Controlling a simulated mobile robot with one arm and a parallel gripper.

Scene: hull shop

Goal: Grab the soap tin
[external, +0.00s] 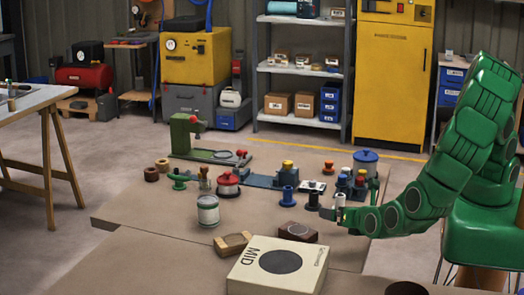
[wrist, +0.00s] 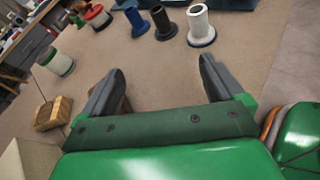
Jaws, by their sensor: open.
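No object is clearly marked as the soap tin. A round pale tin with green bands (external: 208,210) stands upright on the brown floor mat, left of centre; it also shows at the upper left of the wrist view (wrist: 60,63). A red lidded tin (external: 228,185) stands behind it, and a larger blue-lidded tin (external: 366,163) stands at the back right. I cannot tell which is meant. My gripper (external: 334,213) is low over the mat's right side, well right of the pale tin. In the wrist view its fingers (wrist: 161,66) are spread with nothing between the tips.
Blue (external: 287,197) and black (external: 312,202) spools stand near my gripper; a white spool (wrist: 200,25) shows in the wrist view. A dark brown block (external: 297,232), a wooden block (external: 233,243) and a large MID box (external: 277,270) are in front. Bare mat lies left.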

